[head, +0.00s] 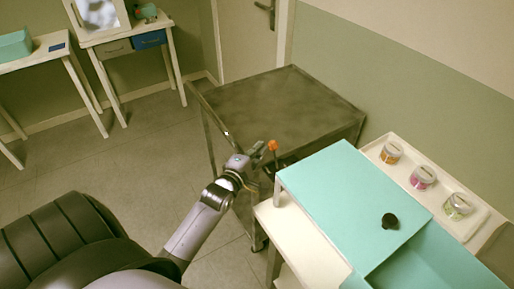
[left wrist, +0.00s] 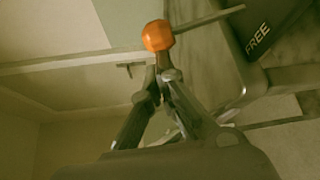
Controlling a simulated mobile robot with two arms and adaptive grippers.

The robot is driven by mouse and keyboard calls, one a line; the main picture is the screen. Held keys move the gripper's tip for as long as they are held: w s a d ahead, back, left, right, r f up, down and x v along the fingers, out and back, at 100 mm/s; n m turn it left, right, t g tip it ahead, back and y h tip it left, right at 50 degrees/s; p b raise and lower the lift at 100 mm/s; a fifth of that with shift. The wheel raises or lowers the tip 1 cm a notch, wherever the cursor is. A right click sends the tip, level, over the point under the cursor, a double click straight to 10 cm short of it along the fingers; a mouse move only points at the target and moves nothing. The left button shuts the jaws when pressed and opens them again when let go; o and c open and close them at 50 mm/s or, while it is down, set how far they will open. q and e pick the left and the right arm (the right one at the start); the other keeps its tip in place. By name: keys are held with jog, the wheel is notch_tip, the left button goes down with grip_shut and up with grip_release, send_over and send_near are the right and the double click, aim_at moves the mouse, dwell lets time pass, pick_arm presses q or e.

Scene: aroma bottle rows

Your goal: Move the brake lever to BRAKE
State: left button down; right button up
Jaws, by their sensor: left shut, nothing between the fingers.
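The brake lever has an orange knob (head: 273,146) on a thin stem at the near right side of the dark metal cart (head: 285,100). In the left wrist view the orange knob (left wrist: 157,36) sits just beyond my fingertips, with its grey stem running to the upper right. A dark plate (left wrist: 275,20) beside the stem reads FREE. No BRAKE marking shows, and I cannot tell the lever's setting for sure. My left gripper (head: 257,149) is shut and empty, just left of the knob. Its fingers also show in the left wrist view (left wrist: 161,72). Whether they touch the knob is unclear. My right gripper is out of view.
A white tray (head: 471,227) holds three jars. Two small tables stand at the back left. The floor left of the cart is clear.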

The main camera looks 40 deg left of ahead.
pick_arm(q)
jog(key=d+m+t, duration=0.1)
jog(key=s+d+m+b, duration=0.1)
jog(key=m, duration=0.1)
jog(key=d+m+t+b, duration=0.1)
jog(key=d, duration=0.1)
jog(key=shift+s+r+m+t, duration=0.3)
jog(key=shift+s+d+r+m+t, duration=0.1)
jog(key=shift+s+d+m+t, duration=0.15)
jog(key=shift+d+m, duration=0.35)
